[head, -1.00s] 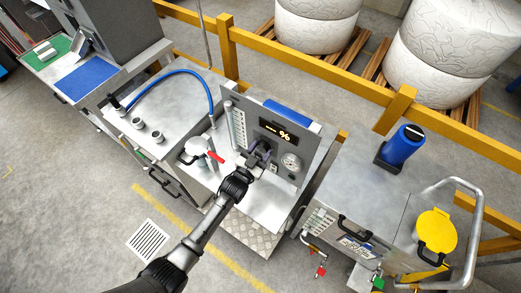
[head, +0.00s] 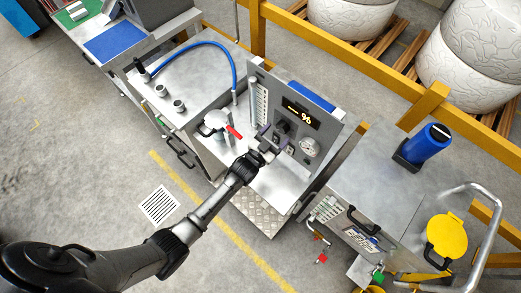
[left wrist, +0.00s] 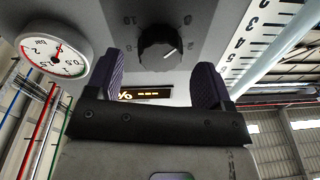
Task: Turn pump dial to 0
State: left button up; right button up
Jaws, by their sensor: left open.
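The pump dial (head: 283,127) is a dark round knob on the upright grey panel (head: 262,75). My left gripper (head: 268,138) is in front of the panel. In the left wrist view its two purple fingers (left wrist: 160,80) are apart, and the dial is beyond them, with a visible gap and nothing held. A display (head: 300,113) above the dial shows dashes and a percent-like sign. My right gripper is not in view.
A round gauge (head: 309,147) is right of the dial and a tube scale (head: 260,100) is left. A red-handled valve (head: 234,132) stands left of my gripper. A steel cabinet (head: 370,180) with a blue cylinder (head: 427,144) is to the right. Yellow rails (head: 340,62) run behind.

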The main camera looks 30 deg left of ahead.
pick_arm(q)
jog(key=b+v, duration=0.1)
jog(key=v, duration=1)
jog(key=shift+s, duration=0.25)
notch_tip(320, 180, down, 7)
jog(key=s+a+n+g+y, duration=0.1)
jog(key=s+g+y, duration=0.1)
jog(key=g, duration=0.5)
jog(key=s+r+n+g+y, duration=0.1)
jog(key=s+r+g, duration=0.3)
jog(key=s, duration=0.7)
jog(key=s+r+g, duration=0.4)
jog(key=s, duration=0.6)
notch_tip(320, 180, up, 12)
jog(key=s+p, duration=0.1)
jog(key=p, duration=1.2)
jog(key=shift+a, duration=0.45)
